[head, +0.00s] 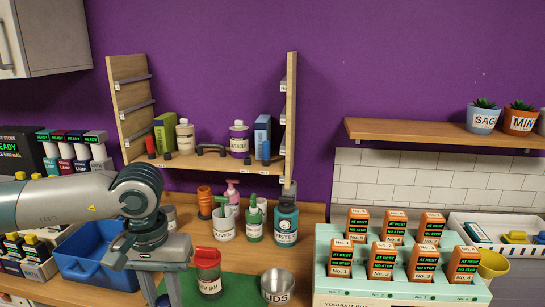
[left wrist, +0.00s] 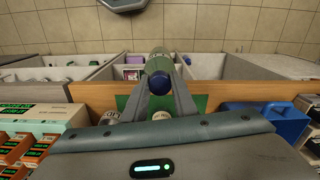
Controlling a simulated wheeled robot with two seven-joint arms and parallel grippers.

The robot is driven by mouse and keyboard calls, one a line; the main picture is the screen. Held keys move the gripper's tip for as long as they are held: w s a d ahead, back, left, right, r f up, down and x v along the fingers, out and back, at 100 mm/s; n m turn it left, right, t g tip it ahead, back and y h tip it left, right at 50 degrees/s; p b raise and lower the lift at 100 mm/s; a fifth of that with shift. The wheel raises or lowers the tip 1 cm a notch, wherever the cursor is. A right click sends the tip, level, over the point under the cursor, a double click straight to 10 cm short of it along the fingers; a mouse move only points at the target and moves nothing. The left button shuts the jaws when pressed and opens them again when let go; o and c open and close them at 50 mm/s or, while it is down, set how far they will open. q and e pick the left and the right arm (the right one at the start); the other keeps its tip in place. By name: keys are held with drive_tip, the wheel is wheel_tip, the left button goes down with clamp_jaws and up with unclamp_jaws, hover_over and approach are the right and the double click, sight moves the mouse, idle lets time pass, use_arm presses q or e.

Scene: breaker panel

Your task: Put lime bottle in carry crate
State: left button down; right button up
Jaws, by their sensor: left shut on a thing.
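My left gripper (left wrist: 162,68) is shut on a green bottle (left wrist: 158,60) with a dark blue cap (left wrist: 161,86). The bottle lies between the two fingers in the left wrist view, with its cap towards the camera. In the head view the left arm comes in from the left, and the held bottle is not visible. A blue crate (head: 82,266) stands on the counter at the left, behind the left wrist. It also shows at the right of the left wrist view (left wrist: 287,123), apart from the bottle. My right gripper is not in view.
A green mat (head: 215,287) with a red-lidded jar (head: 207,265) and metal cup (head: 277,285) lies to the right. Several bottles, including a teal one (head: 286,223), stand behind. Divided grey bins (left wrist: 225,67) lie beyond the counter edge in the wrist view.

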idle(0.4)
use_arm(q)
drive_tip(key=shift+f+b, duration=0.8)
drive_tip(key=shift+f, duration=1.6)
